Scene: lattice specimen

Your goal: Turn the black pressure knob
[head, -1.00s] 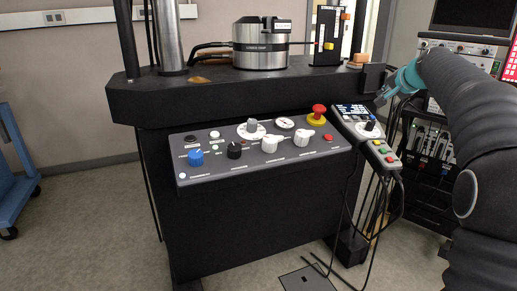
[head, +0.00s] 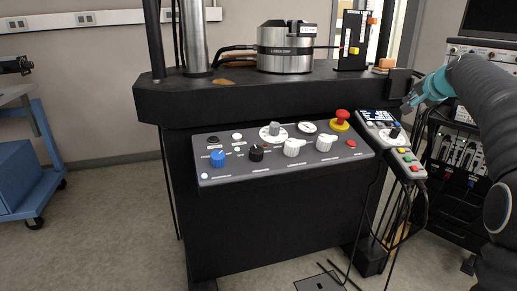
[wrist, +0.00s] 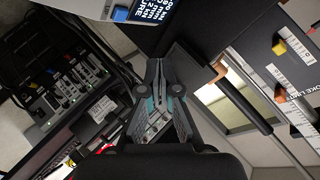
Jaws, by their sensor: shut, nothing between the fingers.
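The black knob (head: 256,152) sits on the sloped grey control panel (head: 300,172) in the head view, between a blue knob (head: 218,158) and a white knob (head: 293,147). Its printed label is too small to read. My gripper (head: 407,105) is at the right, beyond the panel's right end and well apart from the black knob. In the wrist view my gripper (wrist: 158,64) has its fingers together and holds nothing. The black knob is not seen in the wrist view.
A red emergency button (head: 342,117) stands up at the panel's upper right. A handset (head: 393,140) hangs beside it with cables below. The black machine ledge (head: 270,100) overhangs the panel. A blue cart (head: 22,175) is at left. The floor before the panel looks mostly clear.

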